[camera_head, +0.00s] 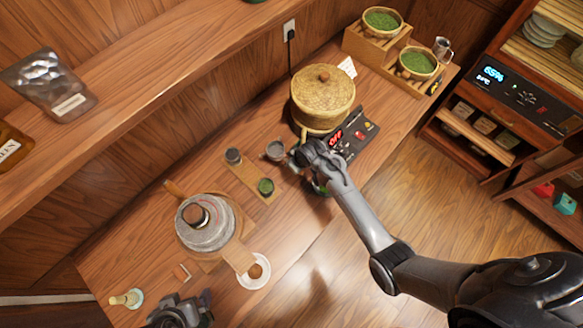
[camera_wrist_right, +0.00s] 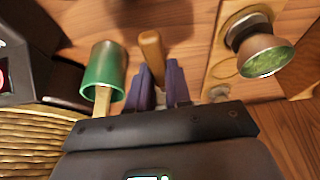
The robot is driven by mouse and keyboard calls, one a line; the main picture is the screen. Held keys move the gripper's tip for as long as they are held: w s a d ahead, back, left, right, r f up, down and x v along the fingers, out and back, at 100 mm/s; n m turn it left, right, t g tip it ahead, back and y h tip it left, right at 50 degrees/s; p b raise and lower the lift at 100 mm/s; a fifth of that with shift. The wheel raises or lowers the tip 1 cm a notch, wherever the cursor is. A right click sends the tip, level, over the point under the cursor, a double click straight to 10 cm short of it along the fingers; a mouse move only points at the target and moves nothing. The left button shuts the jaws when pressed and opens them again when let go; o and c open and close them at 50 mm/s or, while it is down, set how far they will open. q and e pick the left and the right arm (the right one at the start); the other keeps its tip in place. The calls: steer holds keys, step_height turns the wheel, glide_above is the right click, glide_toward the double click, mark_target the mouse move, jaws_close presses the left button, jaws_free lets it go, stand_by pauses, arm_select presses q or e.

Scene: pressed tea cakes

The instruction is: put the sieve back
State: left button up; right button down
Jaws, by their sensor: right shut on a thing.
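A small grey round thing (camera_head: 275,150), probably the sieve head, shows just left of this gripper in the head view. The wrist view hides that end behind the gripper body. A green cup (camera_wrist_right: 107,66) with a wooden stick in it stands beside the fingers. My left gripper (camera_head: 182,311) is at the bottom edge; its fingers are unclear.
A wooden board (camera_head: 243,173) holds a grey cup (camera_head: 233,155) and a cup of green powder (camera_head: 265,187). A stone mill (camera_head: 205,222) is at left. Bare counter lies right of the mill.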

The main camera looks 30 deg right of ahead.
steer(key=shift+f, duration=2.45)
steer(key=shift+f, duration=0.1)
steer(key=c, duration=1.1)
jaws_free()
steer(key=shift+o, duration=0.2)
